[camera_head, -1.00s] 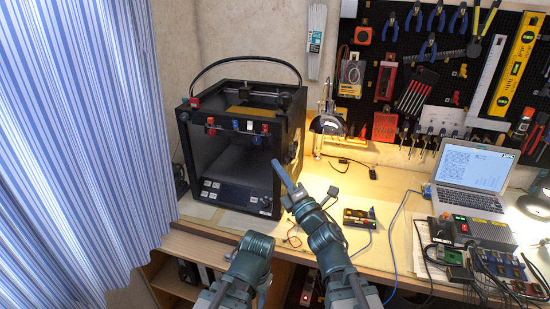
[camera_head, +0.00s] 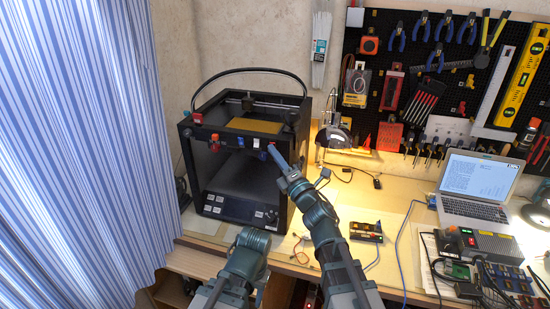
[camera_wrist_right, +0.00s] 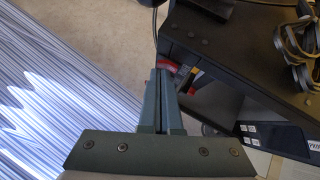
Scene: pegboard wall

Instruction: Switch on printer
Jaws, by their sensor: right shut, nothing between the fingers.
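The printer (camera_head: 184,150) is a black open-front box on the bench at centre left in the head view. A control panel (camera_head: 233,210) with small white labels and a knob runs along its lower front. A tan plate shows inside its top opening. My right gripper (camera_head: 271,149) is shut and empty, its blue fingertips close to the printer's upper front edge on the right; contact cannot be told. In the right wrist view the shut fingers (camera_wrist_right: 163,74) point up beside the printer's black frame (camera_wrist_right: 225,45). My left arm shows, but its gripper does not.
A striped curtain (camera_head: 85,130) hangs left of the printer. A lamp (camera_head: 334,138) stands to its right. Farther right are a small box (camera_head: 366,232), a laptop (camera_head: 474,182) and wired electronics. A pegboard with tools covers the back wall.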

